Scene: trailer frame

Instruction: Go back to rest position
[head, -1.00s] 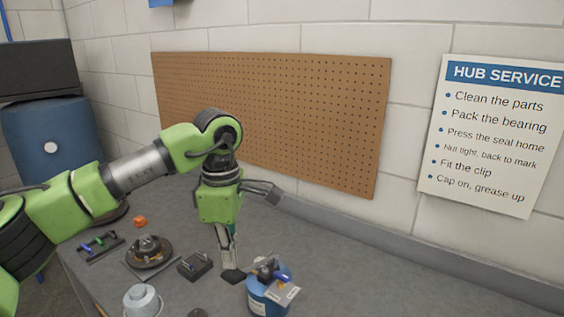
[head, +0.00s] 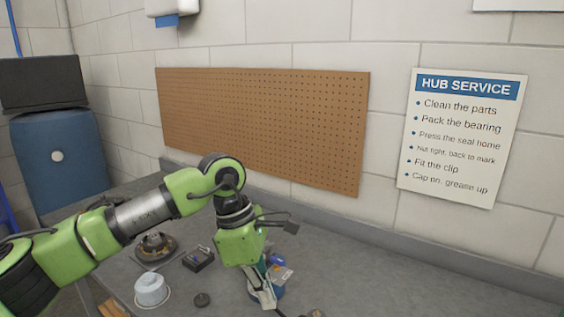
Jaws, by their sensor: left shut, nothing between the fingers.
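My left arm comes in from the left in the head view, over the grey workbench (head: 400,268). Its green gripper (head: 268,303) points down, with its fingers together and nothing seen between them. The fingers overlap a blue container (head: 281,291) and hide part of it; I cannot tell whether they touch. A small item with a blue and pale part (head: 280,268) shows just behind the gripper. My right gripper is not in view.
A hub part (head: 157,247), a small dark box (head: 198,258), a pale grey cap (head: 151,288) and a dark disc (head: 202,300) lie left of the gripper. A pegboard (head: 262,125) and a sign (head: 462,138) hang on the wall. The bench's right side is mostly clear.

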